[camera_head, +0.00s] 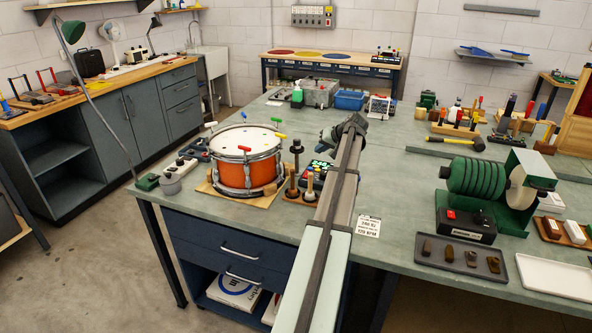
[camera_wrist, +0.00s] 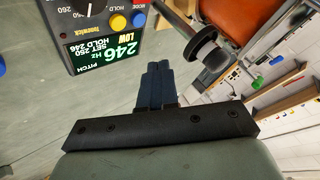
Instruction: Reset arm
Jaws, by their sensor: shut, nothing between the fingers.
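My gripper (camera_wrist: 158,68) is shut and empty in the wrist view, its two dark fingers together. In the head view my arm reaches up over the bench, and its dark wrist end is right of the drum (camera_head: 246,166), apart from it; the fingertips are hard to make out there. The drum has an orange shell, a white head and several coloured-handled keys around its rim. Its orange shell also shows at the top right of the wrist view (camera_wrist: 268,25). A tuner (camera_wrist: 108,32) reads 246 Hz, set 250, LOW; its green display sits beside my arm in the head view (camera_head: 318,166).
A wooden stand with pegs (camera_head: 303,190) is between drum and arm. A green grinder-like machine (camera_head: 478,178), a dark tray of small pieces (camera_head: 461,257) and a white tray (camera_head: 556,278) are to the right. Several tools stand at the back right. Bench surface behind the drum is partly clear.

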